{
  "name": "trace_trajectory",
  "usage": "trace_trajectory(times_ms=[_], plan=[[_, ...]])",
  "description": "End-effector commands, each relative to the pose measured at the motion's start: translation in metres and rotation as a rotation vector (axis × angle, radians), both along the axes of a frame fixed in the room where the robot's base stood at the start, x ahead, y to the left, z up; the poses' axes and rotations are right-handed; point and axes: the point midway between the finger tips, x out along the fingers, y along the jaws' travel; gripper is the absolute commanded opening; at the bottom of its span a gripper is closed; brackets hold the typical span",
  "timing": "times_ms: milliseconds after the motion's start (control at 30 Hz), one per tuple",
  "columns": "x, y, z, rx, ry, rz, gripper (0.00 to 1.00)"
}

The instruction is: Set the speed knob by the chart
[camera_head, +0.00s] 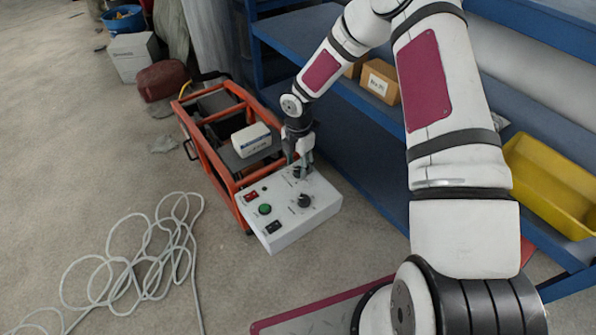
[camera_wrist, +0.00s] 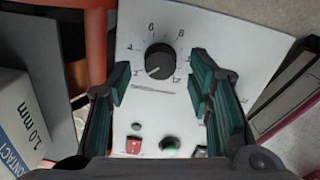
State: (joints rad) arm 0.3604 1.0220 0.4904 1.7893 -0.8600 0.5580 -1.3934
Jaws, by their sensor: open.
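A white control box (camera_head: 312,222) sits on the front end of an orange cart. The knob's pale mark seems to point lower left, near the low end. I cannot make out a chart in either view.
The box also has a green button (camera_head: 265,209), a red switch (camera_head: 251,196) and a black switch (camera_head: 273,227). A carton marked 1.0 mm (camera_wrist: 22,115) lies on the orange cart (camera_head: 212,150). Blue shelving (camera_head: 370,120) stands close right; looped cable (camera_head: 150,250) lies left.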

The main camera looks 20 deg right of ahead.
Motion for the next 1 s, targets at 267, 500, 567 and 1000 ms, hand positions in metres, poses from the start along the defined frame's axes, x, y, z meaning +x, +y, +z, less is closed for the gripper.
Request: trace_trajectory(times_ms=[267, 500, 567, 1000], plan=[[0.000, -0.001, -0.019, -0.001, 0.000, -0.001, 0.47], [0.000, 0.000, -0.019, -0.001, 0.000, -0.001, 0.47], [0.000, 0.000, -0.019, -0.001, 0.000, -0.001, 0.36], [0.000, 0.000, -0.018, 0.000, 0.001, -0.016, 0.00]])
